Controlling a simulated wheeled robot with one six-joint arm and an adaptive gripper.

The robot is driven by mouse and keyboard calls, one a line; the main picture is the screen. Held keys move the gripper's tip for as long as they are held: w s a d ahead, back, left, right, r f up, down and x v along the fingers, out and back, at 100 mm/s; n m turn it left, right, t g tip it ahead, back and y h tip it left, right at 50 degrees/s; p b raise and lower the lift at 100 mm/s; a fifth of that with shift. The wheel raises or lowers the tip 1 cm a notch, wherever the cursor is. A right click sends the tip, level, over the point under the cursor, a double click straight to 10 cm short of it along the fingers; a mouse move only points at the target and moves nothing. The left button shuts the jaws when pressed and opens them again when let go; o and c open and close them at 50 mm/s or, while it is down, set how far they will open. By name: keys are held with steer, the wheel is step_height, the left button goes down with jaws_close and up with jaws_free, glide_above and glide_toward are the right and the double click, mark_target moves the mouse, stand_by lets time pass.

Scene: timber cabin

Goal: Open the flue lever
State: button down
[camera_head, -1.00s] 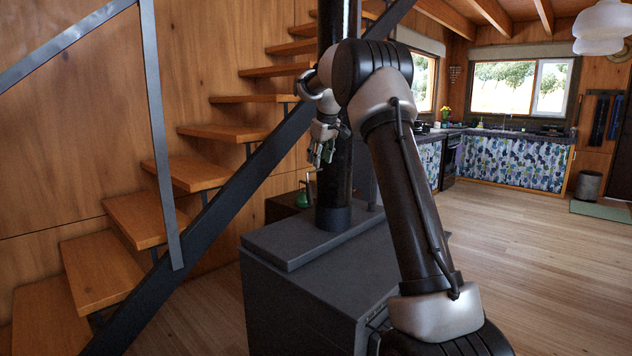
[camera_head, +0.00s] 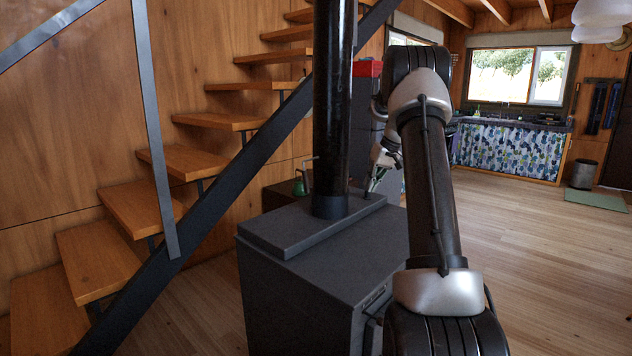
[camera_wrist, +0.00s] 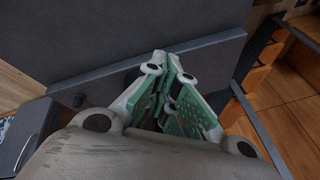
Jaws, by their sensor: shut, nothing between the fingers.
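The black flue pipe (camera_head: 332,120) rises from the raised slab on top of the dark stove (camera_head: 300,275). A small dark upright piece (camera_head: 366,190) stands on the slab just right of the pipe; I cannot tell whether it is the flue lever. My gripper (camera_head: 374,182) is beside it, right of the pipe, partly hidden by my arm. In the wrist view my gripper (camera_wrist: 169,66) is shut and empty, its fingertips over a grey slab edge (camera_wrist: 215,60). No lever is clear there.
A wooden open staircase (camera_head: 190,165) with a dark sloping rail fills the left. A green item (camera_head: 299,187) sits on a low box behind the stove. A red box (camera_head: 367,69) is behind the pipe. Free wooden floor (camera_head: 520,240) lies to the right.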

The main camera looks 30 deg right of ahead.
step_height(320, 180, down, 5)
steer(key=s+a+m+t+y, duration=0.2)
steer(key=a+m+t+y, duration=0.15)
steer(key=m+y, duration=0.2)
steer(key=w+a+r+m+t, duration=0.2)
steer(key=w+r+m+t, duration=0.2)
steer(key=w+r+t, duration=0.15)
steer(key=x, duration=1.4)
steer(key=shift+w+r+t, duration=0.3)
steer(key=shift+r, duration=0.05)
steer(key=shift+a+y, duration=0.1)
steer(key=shift+y, duration=0.15)
steer(key=shift+w+a+f, duration=0.3)
steer(key=shift+w+f, duration=0.15)
steer(key=shift+w, duration=0.3)
